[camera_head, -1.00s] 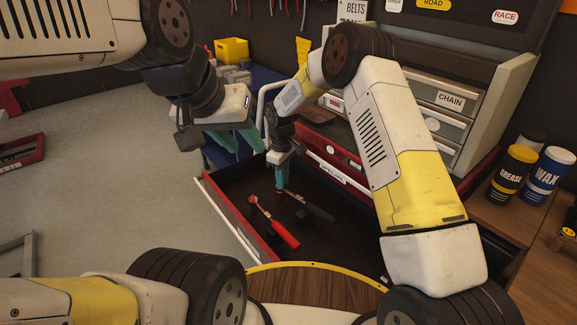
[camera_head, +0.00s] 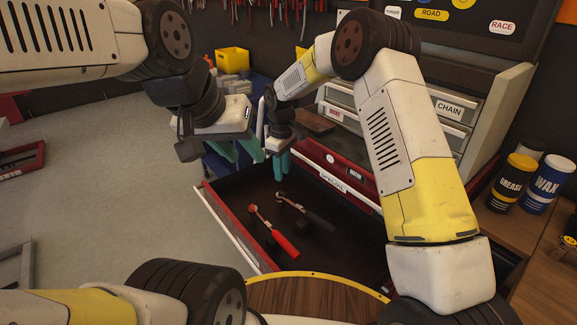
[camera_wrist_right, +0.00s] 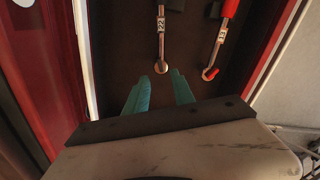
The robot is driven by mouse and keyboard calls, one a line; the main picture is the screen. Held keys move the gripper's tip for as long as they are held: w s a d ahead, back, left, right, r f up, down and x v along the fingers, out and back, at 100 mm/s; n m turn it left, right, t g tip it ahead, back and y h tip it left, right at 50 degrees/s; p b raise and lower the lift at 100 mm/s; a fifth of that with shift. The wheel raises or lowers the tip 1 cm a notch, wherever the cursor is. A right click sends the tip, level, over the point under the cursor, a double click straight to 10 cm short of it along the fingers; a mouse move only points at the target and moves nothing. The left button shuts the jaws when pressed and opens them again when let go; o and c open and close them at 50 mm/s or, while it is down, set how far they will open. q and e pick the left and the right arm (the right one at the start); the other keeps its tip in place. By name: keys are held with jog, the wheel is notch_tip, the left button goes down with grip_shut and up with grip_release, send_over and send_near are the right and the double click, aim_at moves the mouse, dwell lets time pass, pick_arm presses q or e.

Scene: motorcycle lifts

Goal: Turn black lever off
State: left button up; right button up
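The black lever (camera_head: 317,218) lies in the open red drawer (camera_head: 228,217), its metal end toward my right gripper. A red-handled lever (camera_head: 284,244) lies beside it, to its left in the head view. In the right wrist view the black lever's metal shaft (camera_wrist_right: 161,38) has a number label, and its small round end is near and between my teal fingertips. My right gripper (camera_head: 280,176) is open and empty above that end; its fingers are apart in the wrist view (camera_wrist_right: 161,75). My left gripper (camera_head: 237,156) appears open and empty, left of the right one, outside the drawer.
The drawer belongs to a tool cabinet with labelled smaller drawers (camera_head: 452,108) behind my right arm. Grease (camera_head: 508,185) and wax (camera_head: 546,183) cans stand at the right. A yellow bin (camera_head: 232,60) is at the back.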

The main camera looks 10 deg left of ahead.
aim_at(282, 193)
dwell(0.4)
jog(key=shift+f, duration=3.9)
grip_shut()
